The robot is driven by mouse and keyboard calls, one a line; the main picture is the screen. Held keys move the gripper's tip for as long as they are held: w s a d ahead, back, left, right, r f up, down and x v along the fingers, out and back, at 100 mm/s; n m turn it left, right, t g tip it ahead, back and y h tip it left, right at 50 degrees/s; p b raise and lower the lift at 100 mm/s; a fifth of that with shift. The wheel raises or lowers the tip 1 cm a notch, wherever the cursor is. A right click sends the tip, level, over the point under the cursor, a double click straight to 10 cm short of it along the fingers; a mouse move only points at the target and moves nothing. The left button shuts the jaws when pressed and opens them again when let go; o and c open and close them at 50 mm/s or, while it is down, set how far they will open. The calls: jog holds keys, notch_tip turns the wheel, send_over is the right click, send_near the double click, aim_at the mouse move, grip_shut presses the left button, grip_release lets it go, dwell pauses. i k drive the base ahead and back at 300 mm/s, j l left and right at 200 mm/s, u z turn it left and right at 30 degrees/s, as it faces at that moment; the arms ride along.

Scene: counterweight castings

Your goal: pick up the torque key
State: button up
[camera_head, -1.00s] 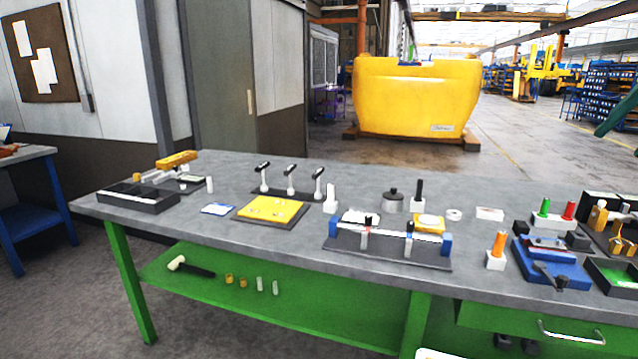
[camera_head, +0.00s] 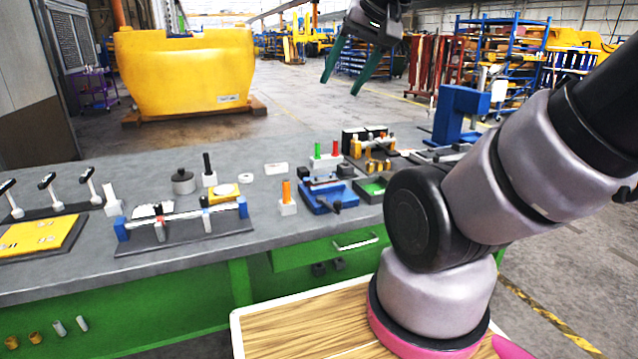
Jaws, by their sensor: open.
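I cannot tell for sure which item is the torque key. Three pale-stemmed, black-topped tools stand in a row on a dark base at the left of the workbench: a left one (camera_head: 12,200), a middle one (camera_head: 54,191) and a right one (camera_head: 91,185). Several upright handles stand in white blocks: a black handle (camera_head: 207,165), an orange handle (camera_head: 286,193), a green handle (camera_head: 317,150) and a red handle (camera_head: 335,149). My gripper (camera_head: 340,88) is high at top centre, its two teal fingers apart and empty, well clear of the bench.
The grey workbench (camera_head: 275,233) holds a bar fixture (camera_head: 180,222), a blue vise-like fixture (camera_head: 328,195), a dark lidded pot (camera_head: 183,182) and a yellow plate (camera_head: 40,235). A large yellow casting (camera_head: 185,75) stands behind. My arm covers the right side. The bench's back strip has free room.

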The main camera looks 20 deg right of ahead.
aim_at(97, 201)
jog(key=i+j, duration=0.15)
jog(key=j, duration=0.25)
jog(key=i+j, duration=0.1)
jog(key=j, duration=0.3)
jog(key=i+j, duration=0.15)
jog(key=j, duration=0.3)
jog(key=i+j, duration=0.1)
jog(key=j, duration=0.3)
jog(key=i+j, duration=0.15)
jog(key=j, duration=0.25)
jog(key=i+j, duration=0.15)
jog(key=j, duration=0.25)
jog(key=i+j, duration=0.1)
jog(key=j, duration=0.3)
jog(key=j+u, duration=0.05)
